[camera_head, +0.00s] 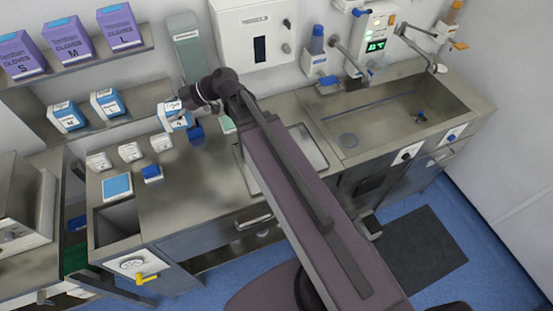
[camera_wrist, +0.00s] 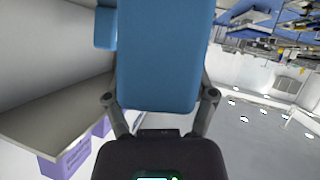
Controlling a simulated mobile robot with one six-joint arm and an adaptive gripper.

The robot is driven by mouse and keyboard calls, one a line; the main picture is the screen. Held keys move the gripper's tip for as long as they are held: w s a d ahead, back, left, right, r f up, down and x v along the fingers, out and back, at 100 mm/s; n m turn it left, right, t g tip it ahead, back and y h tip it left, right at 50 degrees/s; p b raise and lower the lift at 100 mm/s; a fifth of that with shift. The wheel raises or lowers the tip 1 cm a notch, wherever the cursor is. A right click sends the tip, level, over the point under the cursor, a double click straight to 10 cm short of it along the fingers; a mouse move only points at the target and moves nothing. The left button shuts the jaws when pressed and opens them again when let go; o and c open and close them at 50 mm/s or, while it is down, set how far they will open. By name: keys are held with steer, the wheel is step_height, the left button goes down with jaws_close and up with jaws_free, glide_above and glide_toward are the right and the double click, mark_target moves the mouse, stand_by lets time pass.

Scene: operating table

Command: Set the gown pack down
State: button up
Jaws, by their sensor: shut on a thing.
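The gown pack, a white and blue box with a printed label, shows in the head view (camera_head: 174,116) at the end of my arm, above the counter's back left part. My gripper (camera_head: 185,102) is shut on it. In the wrist view the pack's blue face (camera_wrist: 160,55) fills the upper middle, with a finger of my gripper (camera_wrist: 160,98) on either side. The pack looks clear of the counter (camera_head: 185,185), but its exact height is hard to tell.
Two similar packs (camera_head: 107,103) stand on the lower shelf (camera_head: 85,133), left of my gripper. Purple glove boxes (camera_head: 121,27) stand on the upper shelf. Small white boxes (camera_head: 131,152) line the counter's back left. The sink (camera_head: 385,120) is at right. The counter's front middle is bare.

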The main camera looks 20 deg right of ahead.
mark_target(180, 127)
step_height(180, 127, down, 8)
steer(key=b, duration=0.6)
steer(key=shift+b, duration=0.3)
steer(key=shift+d+r, duration=0.1)
